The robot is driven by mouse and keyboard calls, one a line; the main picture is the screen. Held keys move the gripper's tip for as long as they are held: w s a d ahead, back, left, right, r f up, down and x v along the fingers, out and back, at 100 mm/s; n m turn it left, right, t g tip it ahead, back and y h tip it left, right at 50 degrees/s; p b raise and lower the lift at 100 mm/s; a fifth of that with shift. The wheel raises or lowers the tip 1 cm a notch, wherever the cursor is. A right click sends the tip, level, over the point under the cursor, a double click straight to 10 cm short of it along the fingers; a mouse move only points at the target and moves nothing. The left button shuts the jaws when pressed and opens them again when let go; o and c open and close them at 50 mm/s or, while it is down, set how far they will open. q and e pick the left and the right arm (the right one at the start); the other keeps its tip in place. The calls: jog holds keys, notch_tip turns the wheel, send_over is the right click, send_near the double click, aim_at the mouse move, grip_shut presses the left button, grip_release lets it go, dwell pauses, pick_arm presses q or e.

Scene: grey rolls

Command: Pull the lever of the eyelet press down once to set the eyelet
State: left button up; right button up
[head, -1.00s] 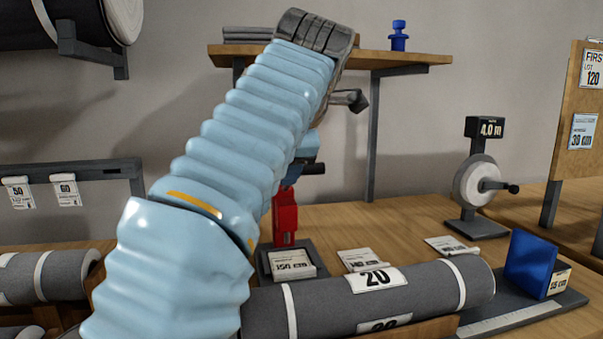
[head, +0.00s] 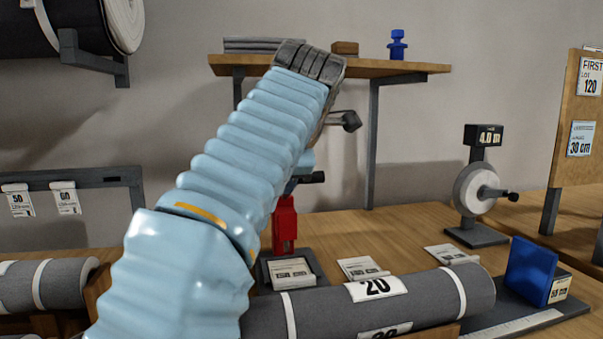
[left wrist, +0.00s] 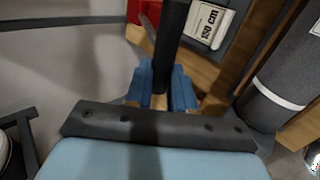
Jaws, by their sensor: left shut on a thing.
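The red eyelet press (head: 284,226) stands on a dark base on the table, partly behind my left arm. Its dark lever handle (head: 313,178) sticks out to the right near the top of the press. My left gripper (head: 304,164) is at this handle, with most of it hidden behind my blue forearm. In the left wrist view the blue fingers of my left gripper (left wrist: 162,88) are shut on the dark handle (left wrist: 172,40), one on each side. A red part of the press (left wrist: 143,12) shows at the top. I cannot make out the eyelet. My right gripper is not in view.
A grey roll (head: 415,296) labelled 20 lies in front of the press. White cards (head: 363,268) lie behind it. A blue block (head: 530,270) and a crank counter (head: 478,190) are at the right. A shelf (head: 410,69) hangs above the table.

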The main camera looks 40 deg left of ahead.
pick_arm(q)
jog(key=shift+s+d+f+b, duration=0.15)
jog(key=shift+d+f+b, duration=0.05)
jog(key=shift+f+b, duration=0.2)
jog(key=shift+s+d+f+b, duration=0.15)
jog(key=shift+f+b, duration=0.1)
jog(key=shift+f, duration=0.25)
jog(key=shift+s+d+f+b, duration=0.1)
jog(key=shift+d+f+b, duration=0.1)
jog(key=shift+f+b, duration=0.5)
jog(key=shift+s+d+f+b, duration=0.1)
jog(key=shift+f+b, duration=0.2)
jog(key=shift+f, duration=0.1)
jog(key=shift+s+d+f+b, duration=0.1)
jog(key=shift+f+b, duration=0.15)
jog(key=shift+f, duration=0.3)
jog(key=shift+f+b, duration=0.65)
jog(key=shift+f, duration=0.15)
